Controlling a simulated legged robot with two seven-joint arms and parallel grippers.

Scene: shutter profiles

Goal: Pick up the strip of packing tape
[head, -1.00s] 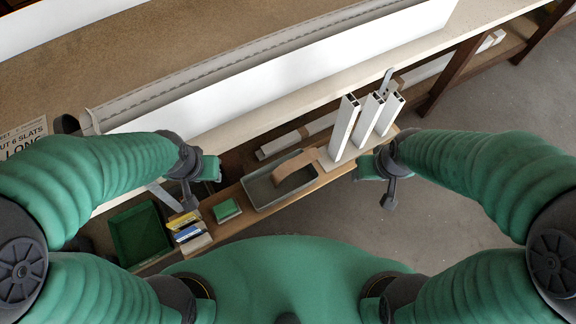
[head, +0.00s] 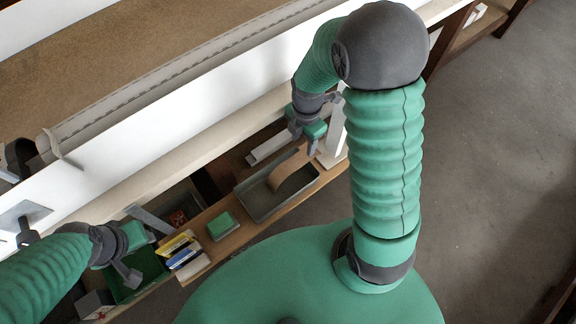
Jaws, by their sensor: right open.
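A brown, curved strip of packing tape (head: 291,170) lies in a shallow grey tray (head: 254,206) on the narrow wooden shelf, arching up over the tray's far right part. My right gripper (head: 307,140) is open and empty, above and just beyond the strip's upper right end. It points down, and a small gap seems to separate it from the strip. My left gripper (head: 130,266) hangs at the lower left over the green bin, far from the tape. Its jaws are too unclear to judge.
White upright profiles (head: 334,130) stand right of the tray, partly hidden behind my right arm. Left of the tray are a green block (head: 223,226), several small boxes (head: 182,250) and a green bin (head: 150,267). A long white profile lies on the bench behind. Open floor lies right.

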